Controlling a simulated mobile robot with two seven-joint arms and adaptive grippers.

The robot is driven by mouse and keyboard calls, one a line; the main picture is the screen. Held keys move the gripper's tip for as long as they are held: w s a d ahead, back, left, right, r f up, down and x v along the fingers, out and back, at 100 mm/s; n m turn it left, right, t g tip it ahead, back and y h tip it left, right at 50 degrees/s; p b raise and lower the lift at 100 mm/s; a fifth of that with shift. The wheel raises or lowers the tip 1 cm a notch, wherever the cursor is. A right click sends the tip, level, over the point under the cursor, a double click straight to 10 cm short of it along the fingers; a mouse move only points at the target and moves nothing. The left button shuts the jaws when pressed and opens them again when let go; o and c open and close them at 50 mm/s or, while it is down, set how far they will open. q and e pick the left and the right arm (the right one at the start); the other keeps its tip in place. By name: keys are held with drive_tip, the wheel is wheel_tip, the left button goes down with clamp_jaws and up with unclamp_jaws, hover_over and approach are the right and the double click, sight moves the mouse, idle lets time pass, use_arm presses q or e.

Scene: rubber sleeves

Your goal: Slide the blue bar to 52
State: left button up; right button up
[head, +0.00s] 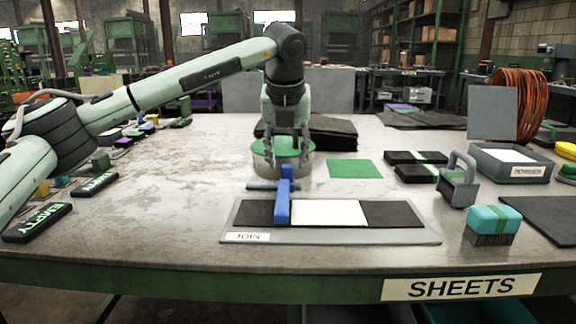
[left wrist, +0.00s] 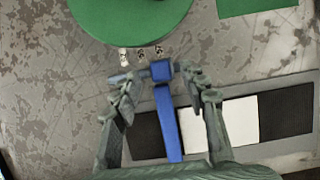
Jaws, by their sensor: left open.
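The blue bar (head: 283,203) lies across the grey JOIN board (head: 390,236), at the join of its left black strip (head: 253,213) and white strip (head: 325,213). It also shows in the left wrist view (left wrist: 166,115). A thin blue-grey crosspiece (head: 262,186) sits at its far end. My left gripper (head: 287,152) is open over the far end of the bar. In the left wrist view, its two fingers (left wrist: 158,88) stand either side of the bar with gaps, apparently not touching. I can read no 52 or scale. My right gripper is not in view.
A round green-topped tin (head: 265,160) stands just behind the bar, near my left gripper. A green sheet (head: 355,168) lies behind the board. A teal brush (head: 493,225) and grey-handled tool (head: 458,182) stand to the right.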

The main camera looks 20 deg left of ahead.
sight(287, 166)
use_arm(q)
drive_tip(key=shift+x, duration=1.55)
drive_tip(key=shift+c, duration=0.6)
clamp_jaws()
